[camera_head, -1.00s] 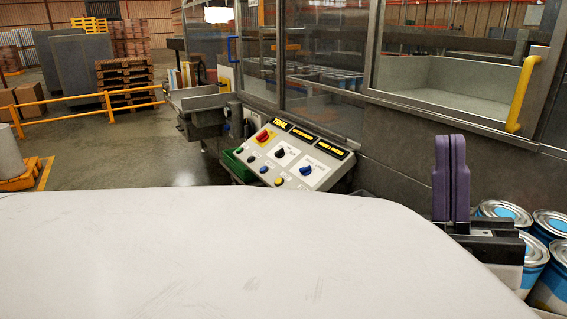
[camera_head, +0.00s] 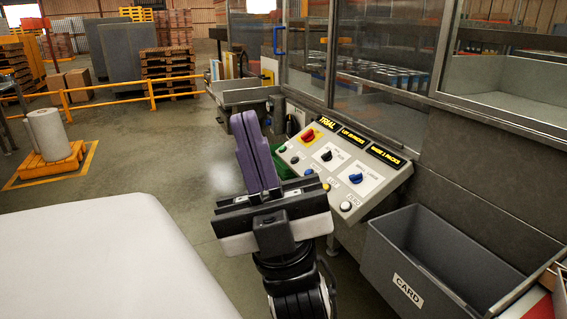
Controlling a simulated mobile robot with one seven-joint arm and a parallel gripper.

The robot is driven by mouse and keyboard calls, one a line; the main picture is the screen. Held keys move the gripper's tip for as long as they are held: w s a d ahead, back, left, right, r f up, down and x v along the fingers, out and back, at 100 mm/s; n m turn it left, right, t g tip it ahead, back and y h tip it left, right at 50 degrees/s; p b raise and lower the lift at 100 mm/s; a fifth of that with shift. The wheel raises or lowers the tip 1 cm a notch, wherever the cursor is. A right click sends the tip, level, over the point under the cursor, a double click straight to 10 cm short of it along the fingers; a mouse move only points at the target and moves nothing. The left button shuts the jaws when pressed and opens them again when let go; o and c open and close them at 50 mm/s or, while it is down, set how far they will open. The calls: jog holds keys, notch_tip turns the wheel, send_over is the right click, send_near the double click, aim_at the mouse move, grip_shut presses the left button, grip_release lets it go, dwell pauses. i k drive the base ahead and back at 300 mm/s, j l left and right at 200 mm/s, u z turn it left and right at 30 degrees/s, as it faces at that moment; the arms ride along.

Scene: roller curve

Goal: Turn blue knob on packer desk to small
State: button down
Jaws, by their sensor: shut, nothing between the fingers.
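The packer desk (camera_head: 388,183) is a sloped light-grey control panel in the middle right of the head view. Its blue knob (camera_head: 356,178) sits on a white plate at the panel's right end. The small lettering around the knob is too small to read, and I cannot tell which mark it points to. My gripper (camera_head: 243,116) has purple fingers pressed together with nothing between them. It stands up in front of the panel's left part, to the left of the blue knob and apart from it in the picture. It hides part of the panel's left end.
Several buttons line the panel's front, including a blue one (camera_head: 308,171). A grey bin marked CARD (camera_head: 408,292) stands at right. Glazed machine walls rise behind.

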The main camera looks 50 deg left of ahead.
aim_at(357, 178)
jog(key=u, duration=1.2)
jog(key=i+j+u, duration=0.1)
jog(key=i+j, duration=0.5)
jog(key=i, duration=0.2)
jog(key=u, duration=0.05)
